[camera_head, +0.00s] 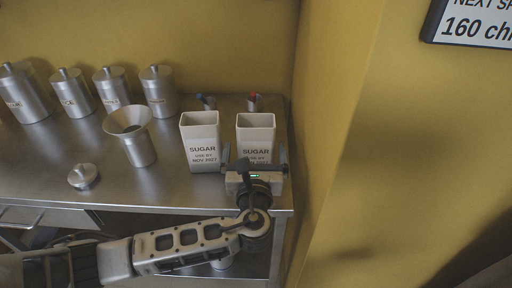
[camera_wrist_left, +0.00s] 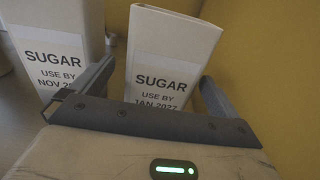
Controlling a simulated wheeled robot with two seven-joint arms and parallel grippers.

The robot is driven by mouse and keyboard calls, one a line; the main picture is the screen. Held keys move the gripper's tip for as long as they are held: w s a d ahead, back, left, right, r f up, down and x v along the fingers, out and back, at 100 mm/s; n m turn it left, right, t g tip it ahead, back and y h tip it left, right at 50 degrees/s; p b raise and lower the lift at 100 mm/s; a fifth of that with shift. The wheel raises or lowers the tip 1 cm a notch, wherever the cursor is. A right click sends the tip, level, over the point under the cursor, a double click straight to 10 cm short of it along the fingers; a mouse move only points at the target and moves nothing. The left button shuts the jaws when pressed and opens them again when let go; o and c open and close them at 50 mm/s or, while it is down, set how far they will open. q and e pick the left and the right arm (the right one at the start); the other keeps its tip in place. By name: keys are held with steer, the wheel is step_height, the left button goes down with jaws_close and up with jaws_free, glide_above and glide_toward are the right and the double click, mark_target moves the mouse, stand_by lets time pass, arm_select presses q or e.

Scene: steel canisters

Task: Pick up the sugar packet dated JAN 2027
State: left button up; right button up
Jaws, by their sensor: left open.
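Two white sugar packets with open tops stand upright side by side on the steel table. The left packet (camera_head: 202,147) reads SUGAR, USE BY NOV 2027. It also shows at the left of the left wrist view (camera_wrist_left: 62,40). The right packet (camera_head: 256,130) reads SUGAR in the head view; in the left wrist view its label reads USE BY JAN 2027 (camera_wrist_left: 170,50). My left gripper (camera_head: 254,160) is open in front of the JAN 2027 packet, one finger toward each side of it. The gripper body hides the packet's lower part. My right gripper is out of view.
A steel funnel (camera_head: 136,146) stands left of the packets, and a loose lid (camera_head: 83,176) lies near the front edge. Several lidded steel canisters (camera_head: 112,90) line the back. Small red-topped (camera_head: 254,102) and blue-topped (camera_head: 207,102) items stand behind the packets. A yellow wall (camera_head: 318,120) is close on the right.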

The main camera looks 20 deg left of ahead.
arm_select(q)
steer(key=x, duration=0.5)
steer(key=shift+w+r, duration=0.15)
steer(key=shift+r, duration=0.1)
steer(key=c, duration=1.1)
steer(key=shift+r, duration=0.1)
